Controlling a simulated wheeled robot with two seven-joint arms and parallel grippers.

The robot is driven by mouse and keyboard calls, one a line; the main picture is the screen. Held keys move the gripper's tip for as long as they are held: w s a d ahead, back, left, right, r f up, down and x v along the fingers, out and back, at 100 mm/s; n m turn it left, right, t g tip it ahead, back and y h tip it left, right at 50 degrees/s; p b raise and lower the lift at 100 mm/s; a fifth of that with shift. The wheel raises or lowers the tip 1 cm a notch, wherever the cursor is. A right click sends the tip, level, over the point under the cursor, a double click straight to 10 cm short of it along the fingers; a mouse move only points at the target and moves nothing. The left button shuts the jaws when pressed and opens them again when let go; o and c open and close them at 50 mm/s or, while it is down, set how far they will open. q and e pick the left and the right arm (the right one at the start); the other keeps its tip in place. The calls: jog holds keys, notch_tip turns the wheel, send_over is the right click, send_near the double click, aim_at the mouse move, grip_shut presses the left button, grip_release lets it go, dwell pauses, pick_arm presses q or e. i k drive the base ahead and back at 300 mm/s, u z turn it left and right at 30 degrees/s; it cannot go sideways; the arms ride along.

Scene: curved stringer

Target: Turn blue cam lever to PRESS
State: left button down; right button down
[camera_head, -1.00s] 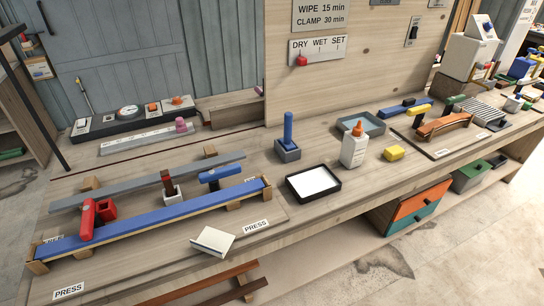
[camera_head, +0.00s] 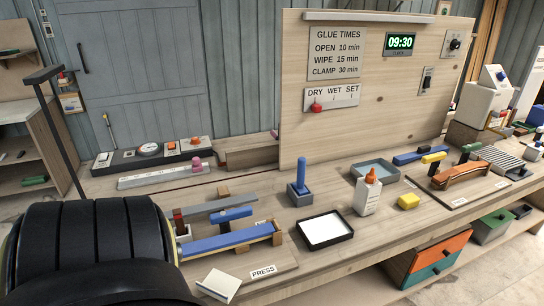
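The blue cam lever (camera_head: 231,215) sits near the right end of the clamping fixture on the bench. Its blue arm lies roughly level, along the blue bar (camera_head: 222,241) and the grey bar (camera_head: 212,208). A PRESS label (camera_head: 263,271) is on the fixture's board in front of the bar's right end. A small label behind the lever is too small to read. A large black part of my own arm covers the lower left and hides the fixture's left end. Only a bit of red (camera_head: 178,217) shows beside it. Neither gripper's fingers are in view.
A wooden sign panel rises behind.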

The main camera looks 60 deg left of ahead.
aim_at(223, 216)
jog(key=i, duration=1.25)
jog(key=u, duration=2.15)
